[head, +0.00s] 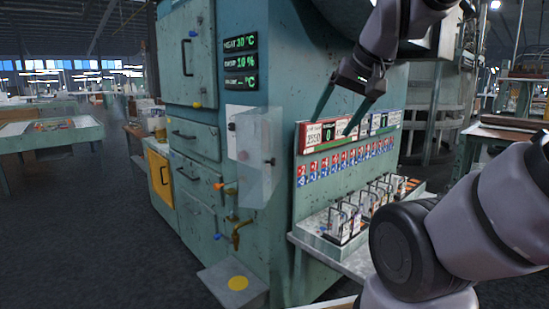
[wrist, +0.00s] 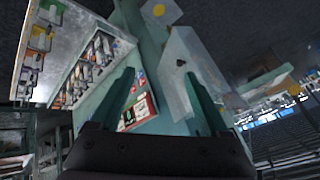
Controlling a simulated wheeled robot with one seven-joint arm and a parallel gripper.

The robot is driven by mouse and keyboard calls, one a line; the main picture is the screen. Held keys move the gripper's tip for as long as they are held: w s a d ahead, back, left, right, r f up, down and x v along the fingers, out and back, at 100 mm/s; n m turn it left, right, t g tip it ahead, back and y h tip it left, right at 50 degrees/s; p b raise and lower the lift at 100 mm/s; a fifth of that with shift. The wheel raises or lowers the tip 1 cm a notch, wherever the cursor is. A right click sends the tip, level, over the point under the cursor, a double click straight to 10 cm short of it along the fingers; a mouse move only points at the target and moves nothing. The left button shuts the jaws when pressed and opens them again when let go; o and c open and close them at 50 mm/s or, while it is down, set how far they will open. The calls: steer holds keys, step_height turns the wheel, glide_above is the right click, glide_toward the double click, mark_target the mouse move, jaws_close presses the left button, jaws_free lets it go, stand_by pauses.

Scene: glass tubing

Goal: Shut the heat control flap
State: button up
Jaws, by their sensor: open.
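A clear, see-through flap (head: 262,160) with a small dark knob is on the front of the green cabinet, beside a white panel (head: 237,135). It appears to stand out at an angle from the cabinet face, swung open. In the wrist view the pale flap (wrist: 182,85) and its dark knob show just beyond the right finger. My gripper (head: 336,115) is open and empty, right of the flap, in front of the label board. In the wrist view the gripper (wrist: 157,74) has its fingers wide apart with nothing between them.
The green cabinet (head: 195,60) carries digital readouts (head: 240,61), drawers and a brass tap (head: 238,230) below the flap. A label board (head: 345,145) stands above a shelf with a rack of small items (head: 365,208) on the right. The floor at left is clear.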

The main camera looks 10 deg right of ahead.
mark_target(267, 152)
steer(key=shift+w+r, duration=0.1)
steer(key=shift+w, duration=0.05)
steer(key=c, duration=0.5)
steer(key=shift+w+r+m+g, duration=0.1)
steer(key=shift+w+m+g, duration=0.2)
steer(key=shift+w+m, duration=0.25)
steer(key=c, duration=0.5)
steer(key=w+m+g, duration=0.1)
steer(key=w+m, duration=0.2)
steer(key=w+m+g, duration=0.1)
steer(key=w+m, duration=0.2)
steer(key=w, duration=0.1)
steer(key=shift+d, duration=0.1)
jaws_close()
steer(key=w+f+m+g, duration=0.3)
steer(key=w+f+m, duration=0.1)
steer(key=w+m, duration=0.65)
steer(key=w+a+f, duration=0.3)
steer(key=a+f, duration=0.2)
steer(key=f, duration=0.5)
steer(key=shift+w+a+g+y, duration=0.2)
steer(key=shift+a+g+y, duration=0.1)
steer(key=shift+a, duration=0.05)
steer(key=shift+f, duration=0.1)
